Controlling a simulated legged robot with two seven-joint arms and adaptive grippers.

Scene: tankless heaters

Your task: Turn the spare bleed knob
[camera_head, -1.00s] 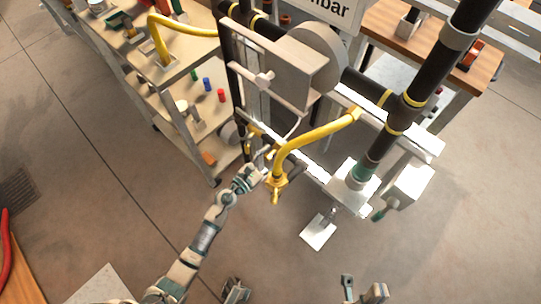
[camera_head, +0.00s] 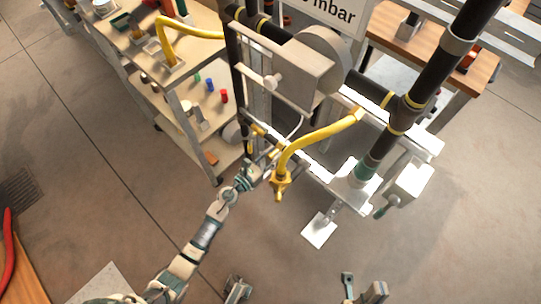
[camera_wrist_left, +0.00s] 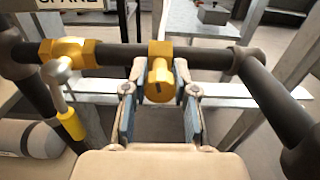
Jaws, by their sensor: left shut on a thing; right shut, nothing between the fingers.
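The spare bleed knob (camera_wrist_left: 159,88) is a brass-yellow fitting on a dark horizontal pipe in the left wrist view. My left gripper (camera_wrist_left: 161,80) is shut on the knob, with one finger on each side of it. In the head view my left gripper (camera_head: 258,170) is at the pipe frame, just left of a yellow bent handle (camera_head: 317,134); the knob is too small and covered to make out there. My right gripper (camera_head: 364,291) shows only in part at the bottom edge, low and apart from the pipework.
A sign partly reading SPARE (camera_wrist_left: 75,4) is above the pipe. A yellow-handled valve (camera_wrist_left: 68,105) is left of the knob. A cart (camera_head: 190,80) with small coloured parts stands at the left back.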

